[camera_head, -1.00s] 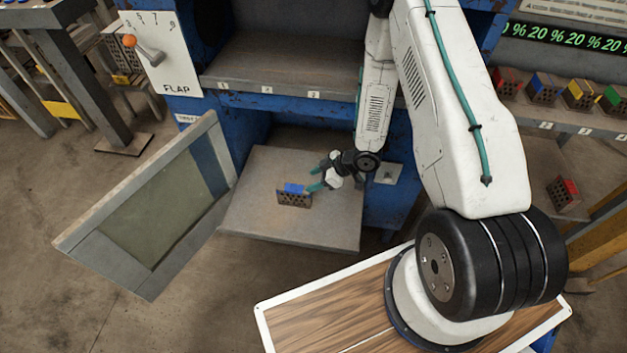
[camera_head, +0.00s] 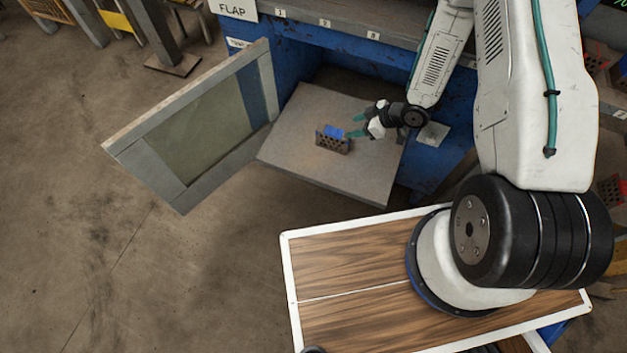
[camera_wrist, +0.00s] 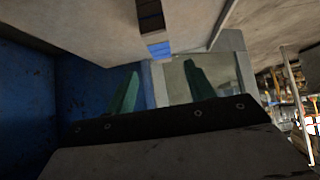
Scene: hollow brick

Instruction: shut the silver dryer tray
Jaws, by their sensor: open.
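The silver dryer tray (camera_head: 290,150) is pulled out of the blue dryer opening, with its front edge out over the floor. A hollow brick (camera_head: 332,143) with a blue top stands on it. My gripper (camera_head: 356,126) is open, just right of the brick at its far side; whether it touches the brick is unclear. In the wrist view, the gripper (camera_wrist: 162,88) shows two spread teal fingers with nothing held between them. The brick (camera_wrist: 150,16) and its blue face lie beyond the fingertips, against the pale tray (camera_wrist: 90,22).
A hinged door (camera_head: 140,160) with a window stands open left of the tray. The blue dryer body (camera_head: 300,50) rises behind. A wood-topped surface (camera_head: 340,260) with a white rim is in front.

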